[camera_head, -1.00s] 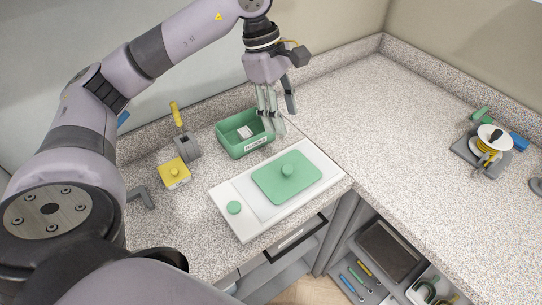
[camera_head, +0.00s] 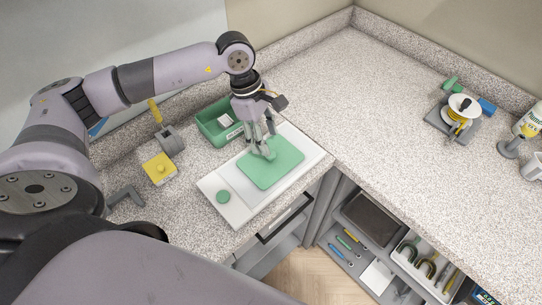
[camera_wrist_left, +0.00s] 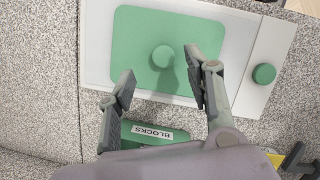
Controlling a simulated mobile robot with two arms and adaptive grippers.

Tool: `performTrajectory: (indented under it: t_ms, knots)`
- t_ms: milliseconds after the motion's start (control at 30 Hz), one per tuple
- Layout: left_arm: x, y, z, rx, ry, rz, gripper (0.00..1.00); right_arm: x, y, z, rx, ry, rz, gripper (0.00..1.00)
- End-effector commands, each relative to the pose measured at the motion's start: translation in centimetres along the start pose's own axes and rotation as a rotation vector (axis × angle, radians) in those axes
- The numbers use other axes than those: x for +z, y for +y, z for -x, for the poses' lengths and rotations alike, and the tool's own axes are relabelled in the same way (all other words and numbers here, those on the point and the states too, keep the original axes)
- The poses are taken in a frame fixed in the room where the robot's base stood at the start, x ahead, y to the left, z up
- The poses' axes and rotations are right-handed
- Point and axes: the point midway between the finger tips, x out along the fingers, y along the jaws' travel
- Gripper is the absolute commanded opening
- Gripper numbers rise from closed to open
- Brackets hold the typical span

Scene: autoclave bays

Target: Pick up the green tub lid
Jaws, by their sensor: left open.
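The green tub lid (camera_head: 281,168) is a flat rounded rectangle lying on a white board (camera_head: 240,209). In the left wrist view the lid (camera_wrist_left: 135,40) shows a round knob (camera_wrist_left: 163,57) in its middle. My left gripper (camera_head: 266,152) is open above the lid, and its fingers partly hide the knob in the head view. In the left wrist view the fingertips of the left gripper (camera_wrist_left: 158,64) are apart, one on each side of the knob in the picture. I cannot tell whether they touch the lid. My right gripper is not in view.
A green open tub (camera_head: 212,128) labelled BLOCKS stands behind the board. A small green disc (camera_head: 223,196) lies on the board's left end. A yellow block with a knob (camera_head: 160,169) and a yellow-handled tool (camera_head: 170,139) stand left. The counter to the right is largely clear.

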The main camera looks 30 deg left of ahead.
Motion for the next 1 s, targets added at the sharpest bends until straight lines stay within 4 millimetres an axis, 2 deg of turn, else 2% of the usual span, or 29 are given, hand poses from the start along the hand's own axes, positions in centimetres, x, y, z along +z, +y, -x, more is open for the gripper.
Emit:
performTrajectory:
  t_ms: [200, 400, 633, 1000]
  knots:
    - [0.1, -0.7, -2.5, -0.007, 0.001, 0.002, 0.47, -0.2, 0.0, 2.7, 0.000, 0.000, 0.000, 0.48]
    - [0.0, -0.5, -4.8, -0.002, 0.000, 0.001, 0.47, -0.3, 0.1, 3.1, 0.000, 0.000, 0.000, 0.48]
    - [0.0, -0.5, -5.0, 0.000, 0.000, 0.001, 0.47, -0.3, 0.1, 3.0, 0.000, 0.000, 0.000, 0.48]
    - [0.0, -0.5, -5.0, 0.000, 0.000, 0.001, 0.23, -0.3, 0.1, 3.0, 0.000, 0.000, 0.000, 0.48]
